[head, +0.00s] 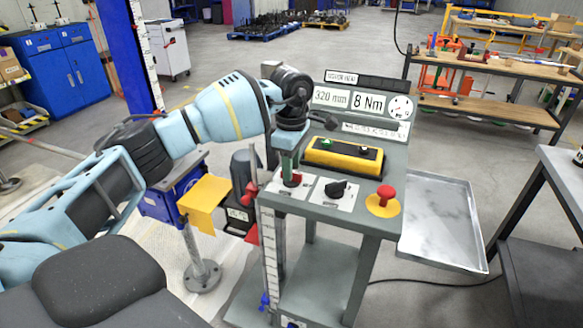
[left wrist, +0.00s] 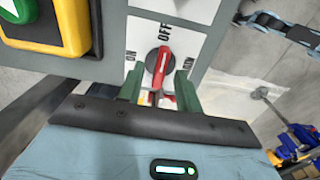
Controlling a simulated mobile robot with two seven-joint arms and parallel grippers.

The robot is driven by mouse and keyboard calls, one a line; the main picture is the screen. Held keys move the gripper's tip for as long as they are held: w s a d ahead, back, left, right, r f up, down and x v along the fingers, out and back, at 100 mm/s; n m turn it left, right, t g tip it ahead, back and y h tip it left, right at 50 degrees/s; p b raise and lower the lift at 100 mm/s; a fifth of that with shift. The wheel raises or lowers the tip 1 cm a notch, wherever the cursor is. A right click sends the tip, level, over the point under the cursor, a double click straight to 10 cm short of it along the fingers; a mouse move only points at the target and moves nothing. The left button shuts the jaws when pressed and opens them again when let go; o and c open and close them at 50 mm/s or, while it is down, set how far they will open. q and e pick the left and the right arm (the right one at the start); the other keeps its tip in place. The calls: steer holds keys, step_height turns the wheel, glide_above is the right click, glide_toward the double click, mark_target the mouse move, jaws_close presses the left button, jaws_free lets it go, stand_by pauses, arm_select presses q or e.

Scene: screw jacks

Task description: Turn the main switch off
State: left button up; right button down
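In the left wrist view the handle lies roughly in line with the OFF label, slightly tilted. My left gripper (left wrist: 160,88) has its green fingers apart, one on each side of the handle, with gaps showing. In the head view my left gripper (head: 291,162) points down at the red switch (head: 292,180) at the left of the console top, partly hiding it. My right gripper is in neither view.
The grey console (head: 313,211) also carries a black knob (head: 337,188), a red emergency button (head: 386,193) on yellow, and a yellow button box (head: 320,157). A display panel (head: 366,101) reads 320 mm and 8 Nm. A metal tray (head: 440,220) is at the right.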

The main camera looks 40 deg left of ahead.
arm_select(q)
step_height(320, 180, up, 7)
steer(key=shift+f, duration=0.1)
stand_by(0.7)
